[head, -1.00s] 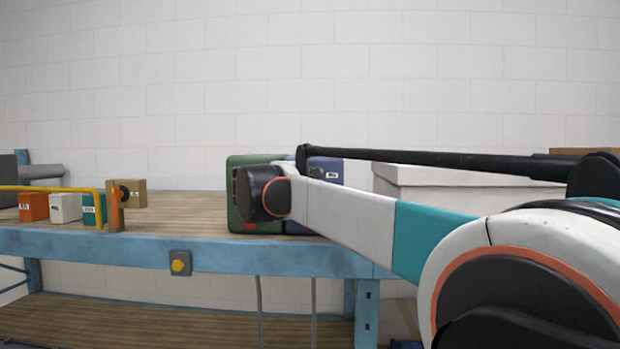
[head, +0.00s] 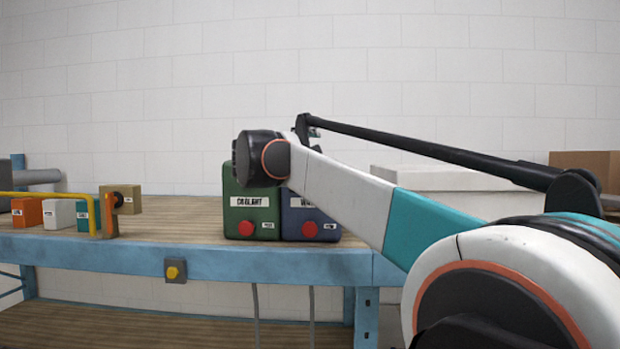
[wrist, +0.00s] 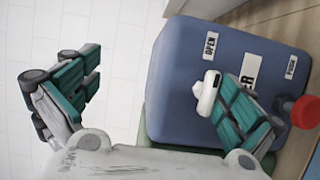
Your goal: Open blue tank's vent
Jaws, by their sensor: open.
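The blue tank (head: 311,222) stands on the workbench, right against the green tank (head: 251,225); my arm crosses its upper part in the head view. In the wrist view the blue tank (wrist: 180,75) fills the middle and right, turned sideways. My gripper (wrist: 158,88) is open and empty. Its right finger overlaps the tank beside the white handle, partly covering a larger label; I cannot tell whether it touches. Its left finger is against the wall background. The gripper is hidden in the head view.
Red knobs are on the tank fronts; the blue tank's knob (wrist: 304,112) is near my right finger. A white box (head: 440,180) stands right of the tanks. Small boxes (head: 62,213) and a yellow rail (head: 45,196) are at left. The bench (head: 180,220) between is clear.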

